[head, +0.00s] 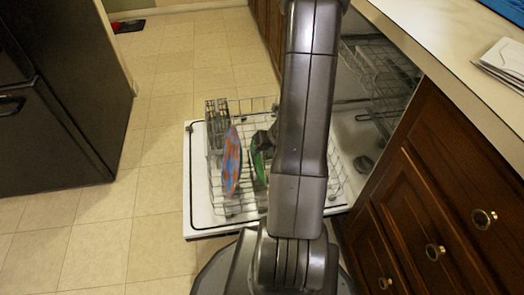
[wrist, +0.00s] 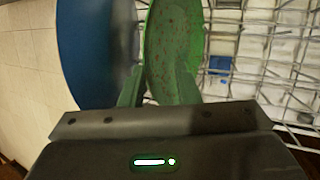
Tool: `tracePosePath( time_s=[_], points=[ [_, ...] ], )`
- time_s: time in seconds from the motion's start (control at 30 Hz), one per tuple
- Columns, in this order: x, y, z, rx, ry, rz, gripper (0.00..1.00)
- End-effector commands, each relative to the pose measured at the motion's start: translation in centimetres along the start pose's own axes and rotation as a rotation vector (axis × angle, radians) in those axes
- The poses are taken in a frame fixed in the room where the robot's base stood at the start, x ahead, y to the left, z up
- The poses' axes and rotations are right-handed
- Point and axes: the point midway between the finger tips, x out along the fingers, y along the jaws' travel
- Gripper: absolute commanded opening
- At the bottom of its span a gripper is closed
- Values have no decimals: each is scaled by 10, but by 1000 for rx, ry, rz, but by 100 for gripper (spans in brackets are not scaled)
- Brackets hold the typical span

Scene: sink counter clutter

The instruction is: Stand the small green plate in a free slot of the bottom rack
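The small green plate (head: 257,165) stands on edge in the bottom rack (head: 222,206), slightly tilted, partly hidden by my arm in the head view. In the wrist view the speckled green plate (wrist: 172,40) rises between the two fingers of my gripper (wrist: 160,84). The fingers stand apart on either side of its near edge, with a gap between them. My gripper (head: 264,143) is low over the rack in the head view. Exactly how the plate's lower edge sits among the wires is hidden.
An orange and blue plate (head: 232,160) stands in the rack left of the green one; its blue side (wrist: 95,50) shows close by in the wrist view. A cutlery basket (head: 216,113) is at the rack's left. Drawers (head: 440,190) flank the right.

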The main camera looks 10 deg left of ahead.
Motion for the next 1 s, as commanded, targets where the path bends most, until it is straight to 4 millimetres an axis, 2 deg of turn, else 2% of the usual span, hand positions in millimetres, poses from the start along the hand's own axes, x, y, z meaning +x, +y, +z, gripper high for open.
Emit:
tracePosePath(
  time_s=[0.23,0.37,1.0],
  points=[
    [0,0,0,1,1,-1,29],
    [-7,0,1,1,0,-1,29],
    [-114,1,2,3,-2,-2,29]
  ],
)
